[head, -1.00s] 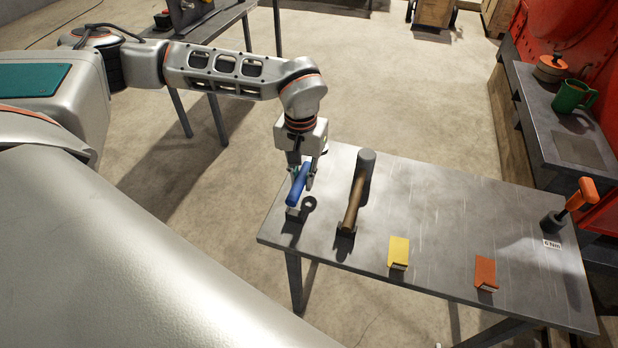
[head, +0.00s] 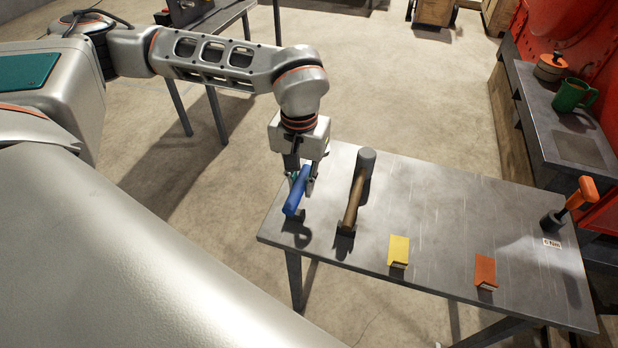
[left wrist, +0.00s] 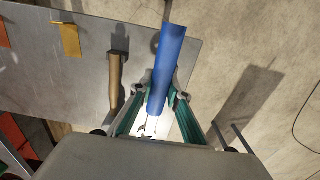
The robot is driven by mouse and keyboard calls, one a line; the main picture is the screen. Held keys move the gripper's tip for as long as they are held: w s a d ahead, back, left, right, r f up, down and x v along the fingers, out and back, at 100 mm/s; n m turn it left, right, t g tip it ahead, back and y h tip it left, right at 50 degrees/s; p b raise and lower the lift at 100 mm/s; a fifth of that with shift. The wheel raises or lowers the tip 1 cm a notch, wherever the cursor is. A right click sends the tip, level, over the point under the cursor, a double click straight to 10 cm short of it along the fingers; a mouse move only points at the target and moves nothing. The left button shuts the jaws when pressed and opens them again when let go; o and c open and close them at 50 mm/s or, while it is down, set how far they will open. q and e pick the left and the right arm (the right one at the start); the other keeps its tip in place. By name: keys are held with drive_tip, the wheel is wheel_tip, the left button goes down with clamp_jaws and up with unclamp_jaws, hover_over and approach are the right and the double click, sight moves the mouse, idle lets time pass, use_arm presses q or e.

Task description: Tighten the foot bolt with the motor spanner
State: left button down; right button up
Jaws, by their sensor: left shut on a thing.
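My left gripper (head: 305,180) is shut on the blue handle of a tool (head: 296,192) and holds it just above the left end of the grey table. In the left wrist view the blue handle (left wrist: 168,65) runs between the green fingers of my left gripper (left wrist: 165,95). Another tool with an orange handle (head: 580,193) stands tilted in a dark socket by a small "Nm" label (head: 552,243). I cannot make out the foot bolt. My right gripper is not in view.
A wooden-handled hammer (head: 354,203) lies close right of the gripper on the grey table (head: 440,210). A dark bench with a green mug (head: 573,95) stands at the right.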

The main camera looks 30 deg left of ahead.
use_arm(q)
drive_tip(key=s+d+r, duration=0.3)
drive_tip(key=s+r, duration=0.1)
drive_tip(key=shift+s+r, duration=0.25)
drive_tip(key=shift+s, duration=0.1)
idle(0.4)
idle(0.4)
